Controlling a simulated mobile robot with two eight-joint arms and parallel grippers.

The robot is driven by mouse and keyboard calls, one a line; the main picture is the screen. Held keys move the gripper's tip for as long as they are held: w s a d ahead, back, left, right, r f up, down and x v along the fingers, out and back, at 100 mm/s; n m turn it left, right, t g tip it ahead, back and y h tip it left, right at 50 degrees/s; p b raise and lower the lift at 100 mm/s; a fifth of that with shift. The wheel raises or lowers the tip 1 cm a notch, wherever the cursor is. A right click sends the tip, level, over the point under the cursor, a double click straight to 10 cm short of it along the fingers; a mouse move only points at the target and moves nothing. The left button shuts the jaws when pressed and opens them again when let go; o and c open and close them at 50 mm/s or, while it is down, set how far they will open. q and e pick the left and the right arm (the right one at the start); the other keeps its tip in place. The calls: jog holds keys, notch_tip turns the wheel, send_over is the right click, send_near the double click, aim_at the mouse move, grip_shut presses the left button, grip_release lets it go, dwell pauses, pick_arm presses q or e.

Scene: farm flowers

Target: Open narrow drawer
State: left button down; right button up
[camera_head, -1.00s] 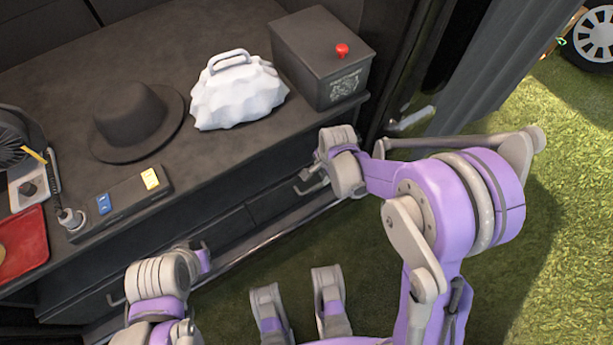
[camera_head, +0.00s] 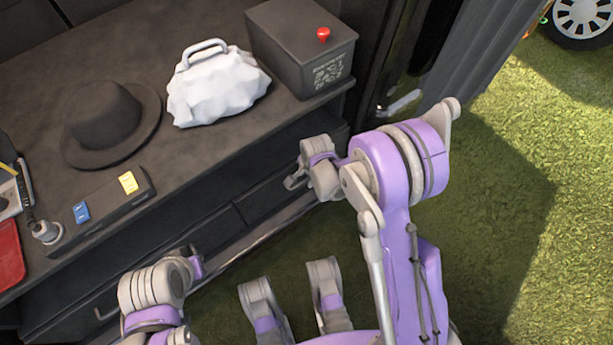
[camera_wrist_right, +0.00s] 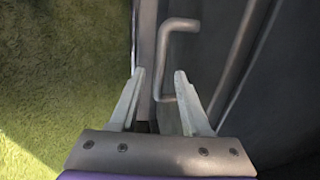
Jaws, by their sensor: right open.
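A dark cabinet with drawer fronts (camera_head: 208,232) stands under the worktop. My right gripper (camera_head: 292,183) is at the cabinet front, below the right end of the worktop. In the right wrist view my right gripper (camera_wrist_right: 160,75) is open, with a bent grey bar handle (camera_wrist_right: 164,50) on a dark front ahead of it. The handle's lower end lies near the space between the fingertips, beside the right finger. I cannot tell whether they touch. In the head view the gripper covers this handle. My left arm is at the lower left; its fingers cannot be made out.
On the worktop (camera_head: 205,150) are a black hat (camera_head: 105,118), a white bag (camera_head: 218,88), a dark box with a red knob (camera_head: 300,58) and a red tray (camera_head: 10,255). Another drawer handle (camera_head: 105,312) is at lower left. Grass (camera_head: 480,230) is open at right.

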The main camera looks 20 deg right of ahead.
grip_shut()
dwell(1.4)
